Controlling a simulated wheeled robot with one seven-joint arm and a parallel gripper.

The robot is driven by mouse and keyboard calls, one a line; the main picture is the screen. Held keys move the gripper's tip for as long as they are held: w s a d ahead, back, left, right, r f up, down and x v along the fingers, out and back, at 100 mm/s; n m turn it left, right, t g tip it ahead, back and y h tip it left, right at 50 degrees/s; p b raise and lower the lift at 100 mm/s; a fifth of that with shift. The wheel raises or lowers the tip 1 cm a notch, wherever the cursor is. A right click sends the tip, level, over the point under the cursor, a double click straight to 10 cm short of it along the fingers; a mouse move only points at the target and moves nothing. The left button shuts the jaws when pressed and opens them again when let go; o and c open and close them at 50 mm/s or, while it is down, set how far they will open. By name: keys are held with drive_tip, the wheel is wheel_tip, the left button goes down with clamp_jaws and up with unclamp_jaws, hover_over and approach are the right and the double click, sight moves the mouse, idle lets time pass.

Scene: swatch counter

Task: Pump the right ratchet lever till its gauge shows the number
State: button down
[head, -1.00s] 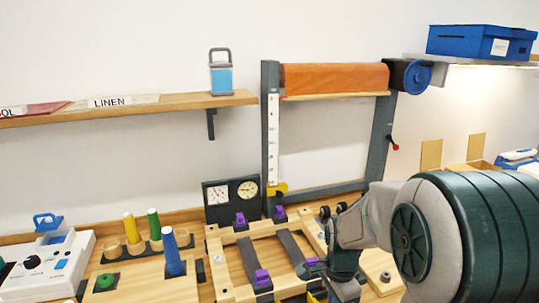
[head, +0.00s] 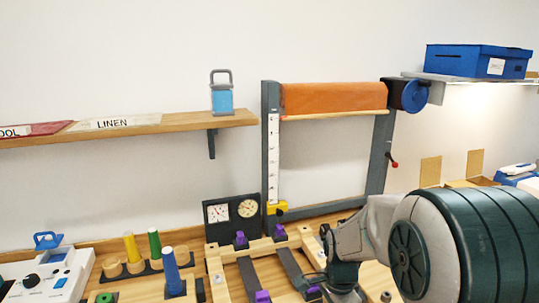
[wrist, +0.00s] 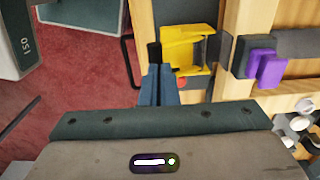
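Two dark straps run along the frame with purple blocks; the right strap (head: 292,268) ends near my arm. In the wrist view, a yellow piece (wrist: 186,46) with a red spot sits beside a wooden rail, and a purple block (wrist: 266,66) sits at a dark strap to its right. My gripper (wrist: 160,72) has its two blue fingers together just below-left of the yellow piece; I cannot tell whether they touch it.
A peg board with coloured cones (head: 155,248) and a white device (head: 45,277) stand left of the frame. Behind it rises a grey stand with an orange roll (head: 335,97). A grey block marked 150 (wrist: 20,40) is at upper left in the wrist view, over red floor.

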drive_tip(key=shift+s+d+f+b, duration=0.1)
drive_tip(key=shift+s+f+b, duration=0.05)
drive_tip(key=shift+f+b, duration=0.4)
drive_tip(key=shift+s+f+b, duration=0.1)
drive_tip(key=shift+f+b, duration=0.2)
drive_tip(key=shift+f, duration=0.4)
drive_tip(key=shift+w+r+p, duration=0.2)
drive_tip(key=shift+r+p, duration=0.45)
drive_tip(key=shift+r, duration=0.15)
drive_tip(key=shift+w+r+p, duration=0.2)
drive_tip(key=shift+r+p, duration=0.45)
drive_tip(key=shift+r, duration=0.1)
wheel_tip(320, 180, up, 6)
drive_tip(key=p, duration=0.4)
drive_tip(key=shift+p, duration=0.35)
drive_tip(key=s+r+n+t, duration=0.3)
drive_tip(key=s+r+n, duration=0.7)
drive_tip(key=s+n, duration=0.4)
drive_tip(key=shift+s+n+t, duration=0.3)
drive_tip(key=shift+s, duration=0.05)
